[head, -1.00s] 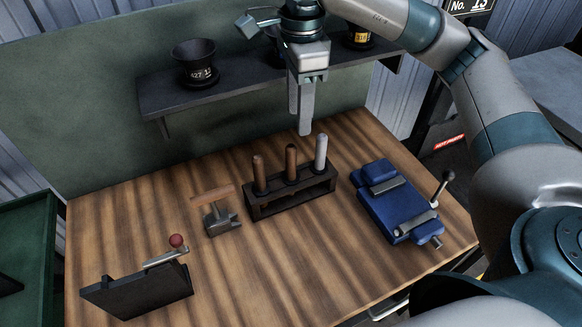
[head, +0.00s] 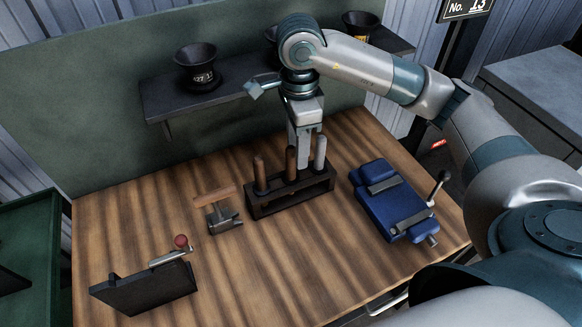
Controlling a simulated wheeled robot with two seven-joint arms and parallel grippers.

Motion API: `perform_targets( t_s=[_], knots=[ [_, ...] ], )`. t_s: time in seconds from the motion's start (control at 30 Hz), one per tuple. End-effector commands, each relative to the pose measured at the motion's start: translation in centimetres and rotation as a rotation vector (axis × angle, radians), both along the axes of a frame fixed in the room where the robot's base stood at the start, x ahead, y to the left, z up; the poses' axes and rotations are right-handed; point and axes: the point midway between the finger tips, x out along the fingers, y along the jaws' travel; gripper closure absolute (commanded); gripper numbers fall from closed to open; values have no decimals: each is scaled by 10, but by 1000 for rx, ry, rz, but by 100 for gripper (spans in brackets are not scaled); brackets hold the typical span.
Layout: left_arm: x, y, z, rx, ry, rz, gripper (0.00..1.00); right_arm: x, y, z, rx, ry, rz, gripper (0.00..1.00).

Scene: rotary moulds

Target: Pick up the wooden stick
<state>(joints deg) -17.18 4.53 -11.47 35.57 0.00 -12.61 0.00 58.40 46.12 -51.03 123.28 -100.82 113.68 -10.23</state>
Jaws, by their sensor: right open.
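A dark rack (head: 262,207) on the wooden table holds three upright sticks. The left stick (head: 260,174) and the middle stick (head: 291,164) are brown wood; the right stick (head: 320,152) is grey. My right gripper (head: 304,150) points down with its jaws open. Its fingers reach down behind or between the middle and grey sticks, and the sticks partly hide them. I cannot tell whether they touch a stick. My left gripper is not in view.
A wooden-handled tool (head: 222,218) lies left of the rack. A blue vise (head: 394,205) stands to the right. A black plate with a red-knobbed lever (head: 145,290) is front left. A shelf (head: 225,92) with dark cups (head: 195,68) is behind. The front middle table is clear.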

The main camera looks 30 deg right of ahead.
Motion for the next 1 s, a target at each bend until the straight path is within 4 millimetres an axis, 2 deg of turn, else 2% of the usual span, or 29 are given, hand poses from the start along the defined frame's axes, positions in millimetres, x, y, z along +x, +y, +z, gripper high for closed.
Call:
perform_targets(
  t_s=[0.27, 0.43, 0.7, 0.83, 1.0],
  knots=[
    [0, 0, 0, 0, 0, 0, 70, 0, 0, 0, 0, 0, 0, 59],
    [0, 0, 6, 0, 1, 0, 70, 1, 3, -4, 1, 3, 0, 59],
    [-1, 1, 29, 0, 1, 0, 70, 5, 13, -29, 0, 5, 0, 59],
    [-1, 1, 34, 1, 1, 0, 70, 6, 13, -44, 1, 4, -1, 59],
    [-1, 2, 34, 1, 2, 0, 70, 6, 13, -52, 0, 0, 0, 59]
  ],
)
